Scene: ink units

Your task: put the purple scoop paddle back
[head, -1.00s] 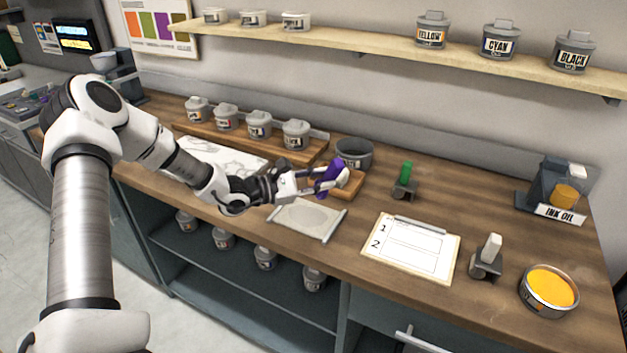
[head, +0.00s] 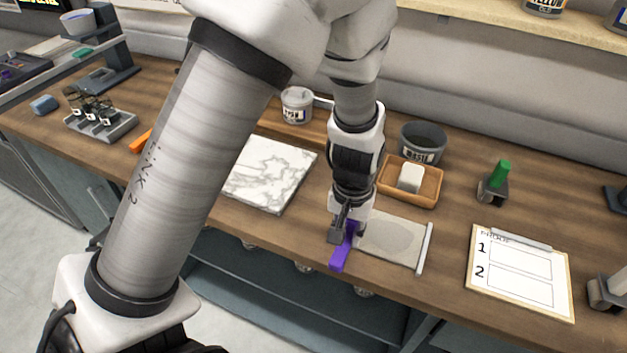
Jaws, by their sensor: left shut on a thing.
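The purple scoop paddle (head: 342,254) is in my left gripper (head: 346,228), which points down near the front edge of the wooden counter. The gripper is shut on the paddle's upper part, and the purple lower end sticks out toward the front edge. The paddle is beside the left end of a grey mat (head: 395,240); I cannot tell whether it touches the counter. A grey rack (head: 101,123) with several dark pieces stands at the far left; I cannot tell whether it has a free place.
A marble slab (head: 268,173) lies left of the gripper. A wooden tray (head: 433,197) with a white block, a dark waste pot (head: 423,143) and a green-handled stamp (head: 498,182) stand to the right. A clipboard (head: 521,270) lies further right. My left arm hides part of the counter.

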